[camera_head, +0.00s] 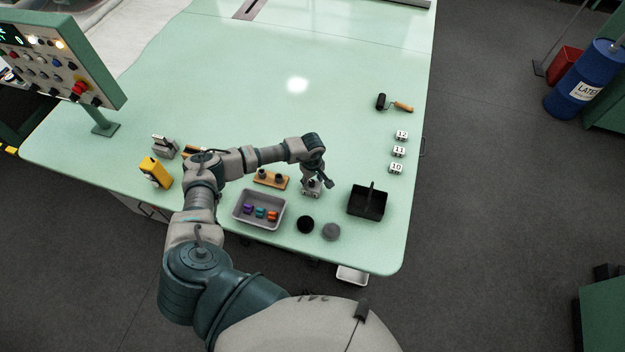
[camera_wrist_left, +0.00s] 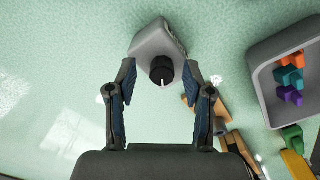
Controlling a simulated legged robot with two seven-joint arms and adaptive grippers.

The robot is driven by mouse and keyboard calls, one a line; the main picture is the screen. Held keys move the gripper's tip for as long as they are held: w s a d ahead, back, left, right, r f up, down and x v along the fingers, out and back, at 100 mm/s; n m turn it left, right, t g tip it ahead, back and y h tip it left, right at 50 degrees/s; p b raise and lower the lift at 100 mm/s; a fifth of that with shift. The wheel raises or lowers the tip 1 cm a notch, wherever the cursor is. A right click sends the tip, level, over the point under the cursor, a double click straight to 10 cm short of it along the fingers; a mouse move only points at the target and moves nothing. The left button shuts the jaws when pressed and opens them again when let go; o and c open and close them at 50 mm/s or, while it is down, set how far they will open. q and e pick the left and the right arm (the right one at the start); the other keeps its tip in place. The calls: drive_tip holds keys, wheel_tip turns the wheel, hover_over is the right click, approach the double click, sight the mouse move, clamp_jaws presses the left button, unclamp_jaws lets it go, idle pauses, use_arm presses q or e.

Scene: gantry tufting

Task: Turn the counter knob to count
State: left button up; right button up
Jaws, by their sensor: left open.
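The counter is a small grey box (camera_head: 311,190) on the green table, partly hidden under my left gripper (camera_head: 320,178) in the head view. In the left wrist view the grey box (camera_wrist_left: 157,42) carries a round black knob (camera_wrist_left: 161,72) with a white pointer line. My left gripper (camera_wrist_left: 158,78) is open, with one finger on each side of the knob as seen from the wrist. I see a gap between each finger and the knob, and cannot tell the remaining depth. My right gripper is not in view.
A grey tray (camera_head: 240,222) with coloured pieces and a wooden block rack (camera_head: 258,183) lie left of the counter. A black open box (camera_head: 368,213) stands to the right. Black and grey discs (camera_head: 331,232) lie in front. The table behind the counter is clear.

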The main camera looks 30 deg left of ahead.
use_arm(q)
drive_tip(key=shift+f, duration=0.25)
drive_tip(key=shift+a, duration=0.25)
drive_tip(key=shift+c, duration=0.2)
drive_tip(key=shift+a, duration=0.15)
clamp_jaws()
